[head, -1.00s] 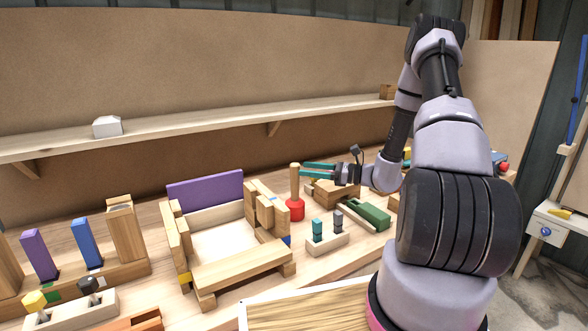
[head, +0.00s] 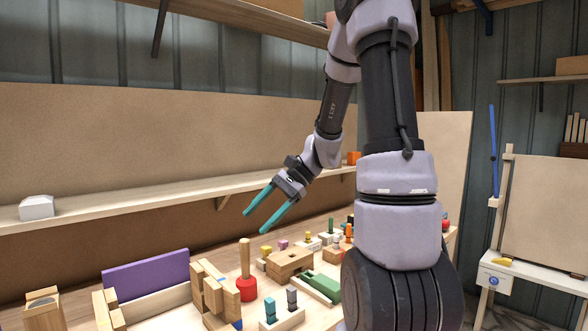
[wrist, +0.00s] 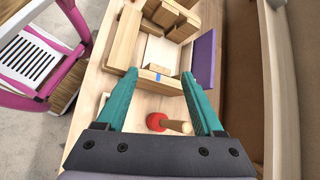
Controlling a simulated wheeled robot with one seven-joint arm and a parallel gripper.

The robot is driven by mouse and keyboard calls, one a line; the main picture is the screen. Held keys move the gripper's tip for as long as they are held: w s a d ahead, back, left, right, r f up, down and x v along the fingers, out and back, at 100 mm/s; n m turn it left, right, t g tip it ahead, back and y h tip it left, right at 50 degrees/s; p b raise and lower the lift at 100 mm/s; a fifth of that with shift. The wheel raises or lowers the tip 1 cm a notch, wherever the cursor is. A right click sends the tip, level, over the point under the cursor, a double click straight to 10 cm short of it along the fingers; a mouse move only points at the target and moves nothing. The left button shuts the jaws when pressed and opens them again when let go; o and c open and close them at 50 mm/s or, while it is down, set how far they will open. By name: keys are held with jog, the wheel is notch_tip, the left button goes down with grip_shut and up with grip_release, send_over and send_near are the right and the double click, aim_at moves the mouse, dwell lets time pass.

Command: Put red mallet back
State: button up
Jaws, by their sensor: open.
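The red mallet (head: 246,285) stands head down on the workbench, its wooden handle pointing up, just right of the wooden block assembly with the purple panel. My gripper (head: 254,221) is open and empty, with teal fingers, in the air above the mallet and pointing down to the left. In the wrist view, the mallet's red head (wrist: 156,122) and handle lie between the bases of my open fingers (wrist: 163,85), well below them.
The block assembly has a purple panel (head: 147,275). A small peg holder (head: 281,318), a green block (head: 326,287) and wooden blocks (head: 289,262) crowd the bench to the mallet's right. A shelf (head: 120,208) with a white block (head: 36,207) runs behind.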

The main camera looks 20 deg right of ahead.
jog(key=s+d+r+n+t+h, duration=0.3)
jog(key=s+r+n+t+h, duration=0.4)
jog(key=s+r, duration=0.5)
jog(key=shift+d+r+h, duration=0.3)
jog(key=shift+r, duration=0.45)
jog(key=shift+s, duration=0.1)
